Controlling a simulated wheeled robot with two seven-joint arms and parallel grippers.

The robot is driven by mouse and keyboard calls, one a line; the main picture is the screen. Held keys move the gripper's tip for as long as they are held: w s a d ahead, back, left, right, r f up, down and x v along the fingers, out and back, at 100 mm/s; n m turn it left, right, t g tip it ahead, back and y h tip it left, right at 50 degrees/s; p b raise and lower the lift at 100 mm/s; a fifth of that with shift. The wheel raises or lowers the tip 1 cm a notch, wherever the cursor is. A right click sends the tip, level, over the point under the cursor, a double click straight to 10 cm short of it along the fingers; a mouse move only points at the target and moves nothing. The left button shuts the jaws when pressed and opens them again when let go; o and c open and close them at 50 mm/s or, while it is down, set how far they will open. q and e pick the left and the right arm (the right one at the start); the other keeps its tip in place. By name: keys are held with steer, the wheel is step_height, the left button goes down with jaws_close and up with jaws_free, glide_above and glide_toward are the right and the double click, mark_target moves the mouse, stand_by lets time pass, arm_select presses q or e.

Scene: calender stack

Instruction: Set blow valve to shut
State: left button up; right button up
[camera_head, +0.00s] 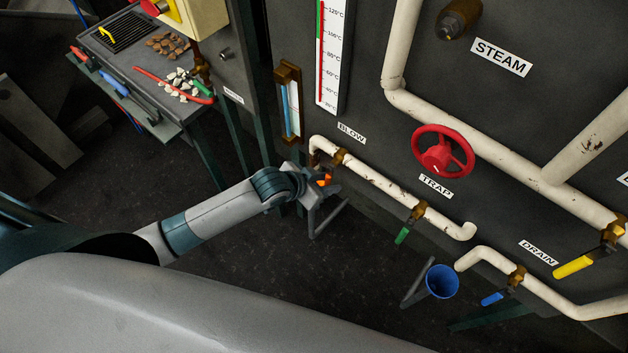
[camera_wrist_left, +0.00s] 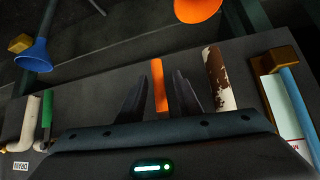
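The blow valve sits on the cream pipe below the BLOW label (camera_head: 351,133). Its brass body (camera_head: 338,157) shows just above my left gripper (camera_head: 326,188). Its orange handle (camera_head: 324,181) is mostly hidden by the gripper in the head view. In the left wrist view the orange handle (camera_wrist_left: 159,88) stands between the two dark fingers of my left gripper (camera_wrist_left: 160,90). A narrow gap shows on both sides of the handle, so the fingers look open around it. The handle's exact angle to the pipe is hard to tell. My right gripper is in neither view.
The same pipe carries a green-handled valve (camera_head: 402,236) by the TRAP label (camera_head: 436,186). A red handwheel (camera_head: 442,152) is above it. A blue funnel (camera_head: 442,282) stands below. An orange funnel (camera_wrist_left: 197,8) and a gauge glass (camera_wrist_left: 281,100) are near my left gripper.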

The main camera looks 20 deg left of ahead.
arm_select(q)
steer(key=b+v, duration=0.2)
steer(key=v, duration=1.5)
steer(key=shift+a, duration=0.15)
steer(key=w+a+f+n+y, duration=0.1)
steer(key=w+a+f, duration=0.15)
steer(key=f, duration=0.65)
steer(key=w+a+f+n+y, duration=0.15)
steer(key=a+f, duration=0.25)
steer(key=f, duration=0.5)
steer(key=s+a+f+n+g+y+b, duration=0.1)
steer(key=s+a+f, duration=0.15)
steer(key=f, duration=0.65)
steer(key=s+a+f+g+y, duration=0.1)
steer(key=s+a+f, duration=0.15)
steer(key=f, duration=0.55)
steer(key=s+d+f+g, duration=0.1)
steer(key=s+d+f, duration=0.1)
steer(key=s+f, duration=0.5)
steer(key=s+d+f+g, duration=0.2)
steer(key=s+f, duration=0.5)
steer(key=s, duration=0.9)
steer(key=s+d+f+g, duration=0.1)
steer(key=s+f, duration=0.7)
steer(key=s, duration=0.4)
steer(key=shift+s+d+g+b, duration=0.2)
steer(key=shift+d+g+b, duration=0.2)
steer(key=shift+w, duration=0.1)
